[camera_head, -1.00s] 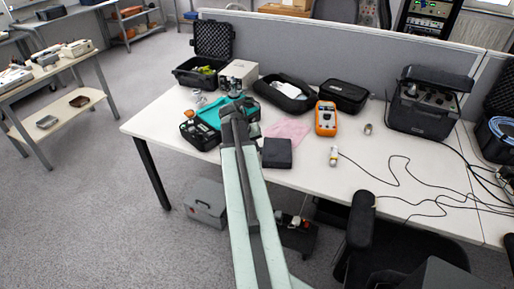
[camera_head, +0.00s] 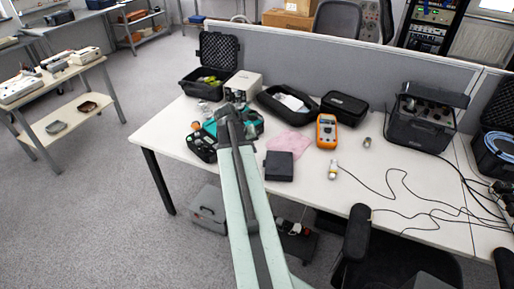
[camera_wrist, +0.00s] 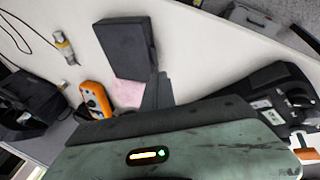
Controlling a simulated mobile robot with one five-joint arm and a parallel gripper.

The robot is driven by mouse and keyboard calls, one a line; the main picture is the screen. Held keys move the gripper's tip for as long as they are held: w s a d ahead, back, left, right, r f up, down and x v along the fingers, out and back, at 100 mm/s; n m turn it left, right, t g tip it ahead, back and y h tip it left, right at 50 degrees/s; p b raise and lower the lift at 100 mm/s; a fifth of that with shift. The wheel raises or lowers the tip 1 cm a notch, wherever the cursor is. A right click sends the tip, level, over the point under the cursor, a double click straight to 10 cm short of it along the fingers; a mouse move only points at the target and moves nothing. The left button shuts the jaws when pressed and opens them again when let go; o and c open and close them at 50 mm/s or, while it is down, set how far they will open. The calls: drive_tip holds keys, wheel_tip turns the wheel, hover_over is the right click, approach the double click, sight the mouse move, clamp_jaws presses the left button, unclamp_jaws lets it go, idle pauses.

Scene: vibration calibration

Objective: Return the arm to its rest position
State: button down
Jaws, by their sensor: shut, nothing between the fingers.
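My arm reaches from the bottom of the head view over the white desk (camera_head: 400,172), its elbow end above the open case with a teal lining. In the wrist view, my gripper (camera_wrist: 158,90) shows as two dark fingers close together, shut and empty. They point towards the desk beside a black box (camera_wrist: 128,46) and a pink cloth (camera_wrist: 127,92). In the head view the fingers are hidden or cannot be made out against the arm.
An orange multimeter (camera_head: 326,131), a white-tipped sensor (camera_head: 333,170) with a cable, and several black cases stand on the desk. A grey partition (camera_head: 300,55) runs behind it. A black chair (camera_head: 352,240) is at the front right. Open floor lies left.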

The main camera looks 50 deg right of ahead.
drive_tip(key=p+v, duration=0.1)
drive_tip(key=v, duration=0.2)
drive_tip(key=p+v, duration=0.1)
drive_tip(key=v, duration=0.1)
drive_tip(key=shift+w+a+f+p, duration=0.2)
drive_tip(key=shift+w+a+p, duration=0.05)
drive_tip(key=shift+w+p, duration=0.1)
drive_tip(key=w+a+n+t, duration=0.1)
drive_tip(key=w+a+n, duration=0.1)
drive_tip(key=w+a, duration=0.45)
drive_tip(key=w+a+n+y, duration=0.1)
drive_tip(key=w+a, duration=0.2)
drive_tip(key=a, duration=0.7)
drive_tip(key=w+a+n+t, duration=0.15)
drive_tip(key=w+a, duration=0.25)
drive_tip(key=a, duration=0.4)
drive_tip(key=s+a+f+n+y, duration=0.1)
drive_tip(key=s+a+n+y, duration=0.1)
drive_tip(key=a, duration=0.9)
drive_tip(key=s+a+f+n+g+y, duration=0.1)
drive_tip(key=s+a+n+y, duration=0.1)
drive_tip(key=a, duration=1)
drive_tip(key=shift+a+f+n, duration=0.15)
drive_tip(key=shift+f+n, duration=0.1)
drive_tip(key=shift+n, duration=0.4)
